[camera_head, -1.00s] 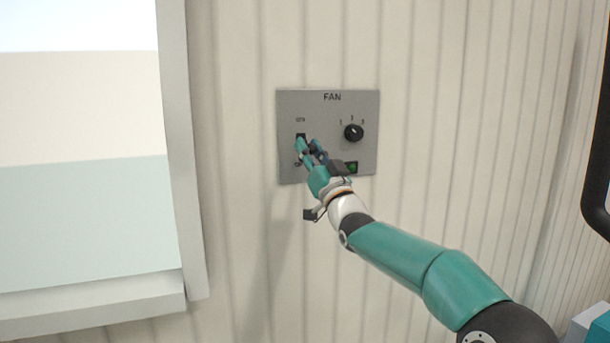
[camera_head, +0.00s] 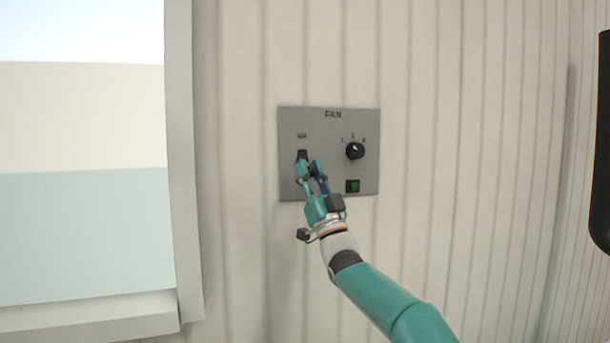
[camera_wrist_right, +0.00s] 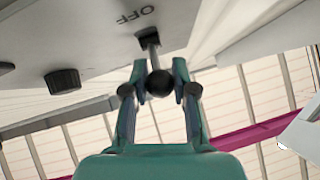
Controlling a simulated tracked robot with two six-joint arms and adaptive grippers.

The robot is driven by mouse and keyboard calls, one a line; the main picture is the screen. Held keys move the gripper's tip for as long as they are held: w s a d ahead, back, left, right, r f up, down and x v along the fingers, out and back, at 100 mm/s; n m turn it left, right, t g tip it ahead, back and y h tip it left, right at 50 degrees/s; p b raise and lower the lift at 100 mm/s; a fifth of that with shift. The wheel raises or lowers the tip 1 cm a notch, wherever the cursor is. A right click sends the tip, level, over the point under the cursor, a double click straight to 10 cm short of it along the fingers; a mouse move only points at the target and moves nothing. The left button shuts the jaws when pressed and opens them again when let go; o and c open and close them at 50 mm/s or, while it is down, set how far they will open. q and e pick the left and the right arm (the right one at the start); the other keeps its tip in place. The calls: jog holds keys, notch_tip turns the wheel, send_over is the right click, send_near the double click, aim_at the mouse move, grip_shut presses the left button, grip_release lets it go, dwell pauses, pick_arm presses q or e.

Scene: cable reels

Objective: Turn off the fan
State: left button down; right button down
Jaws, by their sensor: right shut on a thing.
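The grey fan panel (camera_head: 340,131), marked FAN, is on the ribbed wall in the head view. My right gripper (camera_head: 307,168) is at its left side, just below a dark switch slot (camera_head: 302,154). In the right wrist view, the switch lever (camera_wrist_right: 150,42) comes out of the panel beside the word OFF, which appears upside down. Its dark ball end (camera_wrist_right: 160,84) is between the fingertips of my right gripper (camera_wrist_right: 160,76), which is shut on it. A green indicator (camera_head: 352,186) is at the panel's lower right. My left gripper is not in view.
A black rotary knob (camera_head: 355,151) is on the panel's right half; it also shows in the right wrist view (camera_wrist_right: 62,80). A pale window frame (camera_head: 184,200) stands to the left of the panel. The wall around the panel is clear.

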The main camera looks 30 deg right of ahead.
jog(key=shift+w+f, duration=0.15)
jog(key=shift+f, duration=0.1)
jog(key=c, duration=0.9)
grip_release()
jog(key=shift+r, duration=0.1)
jog(key=v, duration=1.2)
jog(key=shift+a, duration=0.1)
